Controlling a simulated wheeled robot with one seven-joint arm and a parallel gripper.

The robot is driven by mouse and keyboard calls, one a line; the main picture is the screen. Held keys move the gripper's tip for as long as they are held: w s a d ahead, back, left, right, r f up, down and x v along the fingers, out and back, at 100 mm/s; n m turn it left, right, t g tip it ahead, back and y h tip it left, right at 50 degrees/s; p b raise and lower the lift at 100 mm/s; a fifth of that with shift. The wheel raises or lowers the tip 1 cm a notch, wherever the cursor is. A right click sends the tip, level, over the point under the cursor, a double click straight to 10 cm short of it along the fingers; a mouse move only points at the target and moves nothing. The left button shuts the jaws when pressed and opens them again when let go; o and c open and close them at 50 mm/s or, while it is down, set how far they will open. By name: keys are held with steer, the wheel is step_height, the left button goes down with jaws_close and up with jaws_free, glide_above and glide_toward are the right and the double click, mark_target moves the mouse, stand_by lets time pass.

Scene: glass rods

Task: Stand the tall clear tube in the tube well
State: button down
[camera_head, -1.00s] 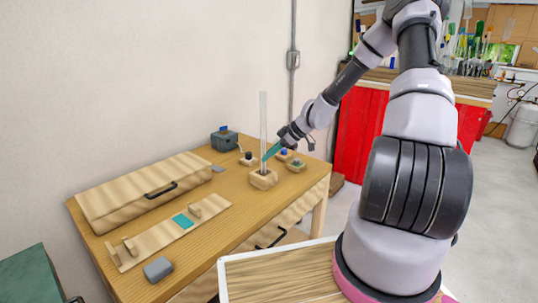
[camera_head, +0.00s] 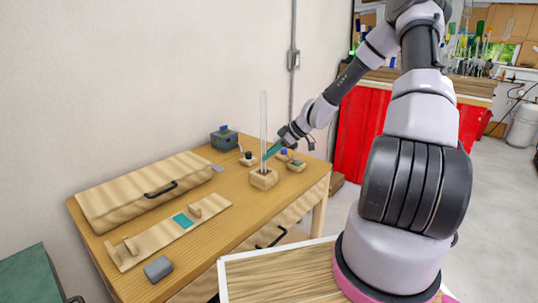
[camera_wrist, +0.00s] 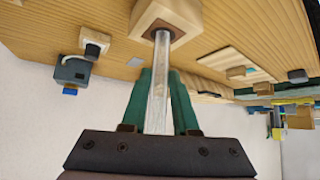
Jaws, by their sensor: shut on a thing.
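The tall clear tube (camera_head: 263,115) stands upright over the wooden tube well block (camera_head: 261,181) near the right end of the table. In the wrist view the tube (camera_wrist: 160,105) meets the dark hole in the block (camera_wrist: 187,14), and its lower end appears to be inside it. How deep it sits is hidden. My gripper (camera_head: 267,154) comes in from the right, with its green fingers shut on the tube above the block. In the wrist view the fingers (camera_wrist: 160,78) lie on either side of the tube.
A wooden case (camera_head: 140,190), a wooden rack (camera_head: 135,248) and a grey block (camera_head: 158,269) lie left. The table front near the well is clear.

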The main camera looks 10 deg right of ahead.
steer(key=shift+f, duration=0.6)
steer(key=c, duration=1)
jaws_free()
steer(key=shift+o, duration=0.2)
steer(key=shift+d+r, duration=0.1)
steer(key=v, duration=1)
steer(key=shift+s+d+r, duration=0.15)
steer(key=shift+d+r, duration=0.1)
steer(key=shift+r, duration=0.05)
